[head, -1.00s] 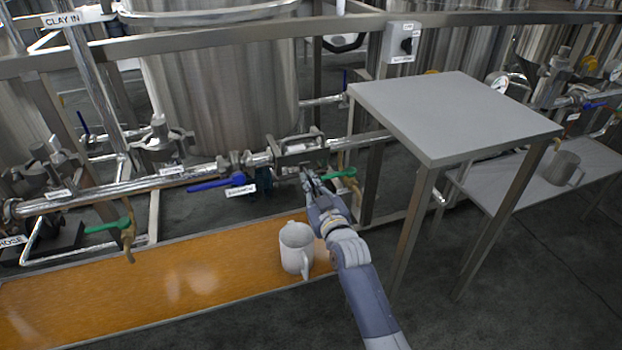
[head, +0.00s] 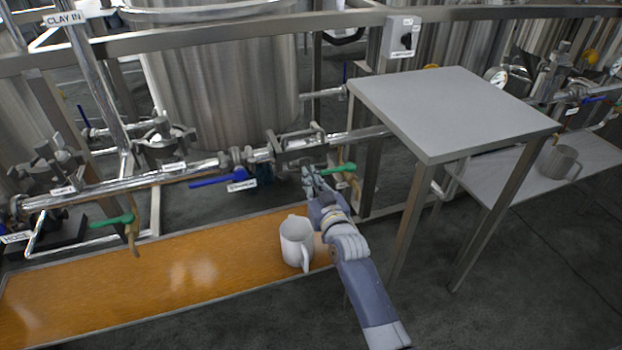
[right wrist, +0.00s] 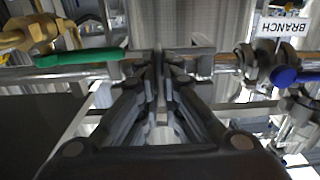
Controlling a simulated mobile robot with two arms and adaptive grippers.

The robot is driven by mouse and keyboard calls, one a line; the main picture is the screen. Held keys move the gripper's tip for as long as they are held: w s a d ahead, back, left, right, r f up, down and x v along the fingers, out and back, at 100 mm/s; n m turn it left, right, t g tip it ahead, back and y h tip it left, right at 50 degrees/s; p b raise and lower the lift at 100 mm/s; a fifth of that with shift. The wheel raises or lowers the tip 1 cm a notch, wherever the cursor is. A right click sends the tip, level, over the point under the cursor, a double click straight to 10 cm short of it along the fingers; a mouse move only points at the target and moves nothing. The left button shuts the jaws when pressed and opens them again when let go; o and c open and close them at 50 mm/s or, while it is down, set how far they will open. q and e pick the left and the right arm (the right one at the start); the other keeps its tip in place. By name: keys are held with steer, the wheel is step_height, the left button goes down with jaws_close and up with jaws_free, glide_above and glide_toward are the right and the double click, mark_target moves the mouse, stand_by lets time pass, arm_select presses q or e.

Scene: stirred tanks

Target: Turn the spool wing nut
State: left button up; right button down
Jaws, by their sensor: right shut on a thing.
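The spool section (head: 300,146) is a metal clamped fitting in the horizontal steel pipe, below the big tank. My right gripper (head: 308,174) is at the underside of this fitting. In the right wrist view its two dark fingers (right wrist: 160,62) are nearly together, pointing at the pipe, and shut on a small part. I take this part to be the wing nut; it is mostly hidden between the fingertips. My left gripper is not in view.
A green valve handle (head: 337,168) is close right of my gripper, and a blue handle (head: 216,180) is to its left. A white mug (head: 296,243) stands on the orange tray (head: 130,285) below. A grey table (head: 450,110) is close on the right.

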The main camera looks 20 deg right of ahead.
steer(key=shift+w+r, duration=0.1)
steer(key=shift+r, duration=0.1)
steer(key=c, duration=1.9)
jaws_free()
steer(key=o, duration=0.3)
steer(key=shift+w+f, duration=0.1)
steer(key=shift+f, duration=0.15)
steer(key=s, duration=1.2)
steer(key=shift+d, duration=0.2)
